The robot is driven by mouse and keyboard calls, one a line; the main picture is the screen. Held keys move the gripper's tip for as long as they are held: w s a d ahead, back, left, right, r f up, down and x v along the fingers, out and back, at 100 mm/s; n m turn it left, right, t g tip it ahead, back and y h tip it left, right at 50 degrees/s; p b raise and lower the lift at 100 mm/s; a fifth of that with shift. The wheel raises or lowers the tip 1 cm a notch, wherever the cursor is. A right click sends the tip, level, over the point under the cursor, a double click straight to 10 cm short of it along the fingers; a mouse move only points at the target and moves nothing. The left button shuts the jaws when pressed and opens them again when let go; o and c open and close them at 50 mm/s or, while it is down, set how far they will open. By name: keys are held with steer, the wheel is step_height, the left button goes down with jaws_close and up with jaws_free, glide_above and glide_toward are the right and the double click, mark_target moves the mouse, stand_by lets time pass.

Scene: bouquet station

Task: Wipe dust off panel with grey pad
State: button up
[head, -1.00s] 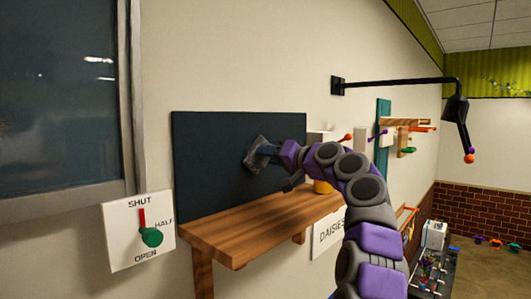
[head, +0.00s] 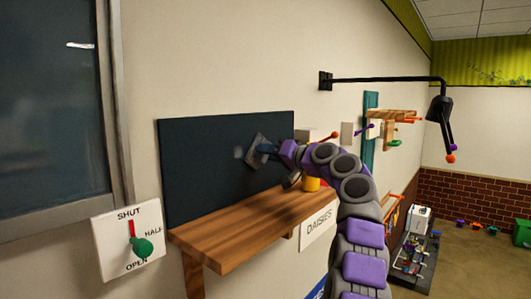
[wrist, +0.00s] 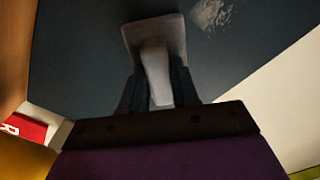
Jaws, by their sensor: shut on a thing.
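The dark panel (head: 205,165) is fixed to the wall above a wooden shelf. My gripper (head: 268,150) is shut on the handle of the grey pad (head: 255,148), in front of the panel's right half. In the wrist view the pad (wrist: 172,30) faces the panel (wrist: 75,60), with its handle (wrist: 157,75) between my fingers. I cannot tell for sure whether the pad touches the panel. A pale dust patch (wrist: 211,14) shows on the panel just right of the pad in the wrist view. In the head view a faint pale patch (head: 238,152) is left of the pad.
A switch plate (head: 128,240) and a window frame are at the left. A black lamp arm (head: 390,80) reaches out at the upper right.

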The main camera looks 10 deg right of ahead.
steer(key=shift+w+d+f, duration=0.2)
steer(key=shift+w+d, duration=0.2)
steer(key=shift+d, duration=0.15)
steer(key=shift+a, duration=0.15)
steer(key=s+a+b, duration=0.1)
steer(key=b, duration=0.1)
steer(key=s+a+b, duration=0.1)
steer(key=a+b, duration=0.1)
steer(key=s+a+b, duration=0.1)
steer(key=a+b, duration=0.1)
steer(key=shift+s+f, duration=0.1)
steer(key=shift+s, duration=0.25)
steer(key=shift+s+a+b, duration=0.55)
steer(key=shift+a+b, duration=0.1)
steer(key=shift+a, duration=0.05)
steer(key=shift+s+a+b, duration=0.4)
steer(key=shift+a+b, duration=0.05)
steer(key=shift+b, duration=0.2)
steer(key=shift+s+a+b, duration=0.6)
steer(key=shift+s+a, duration=0.1)
steer(key=shift+a, duration=0.35)
steer(key=shift+d, duration=0.1)
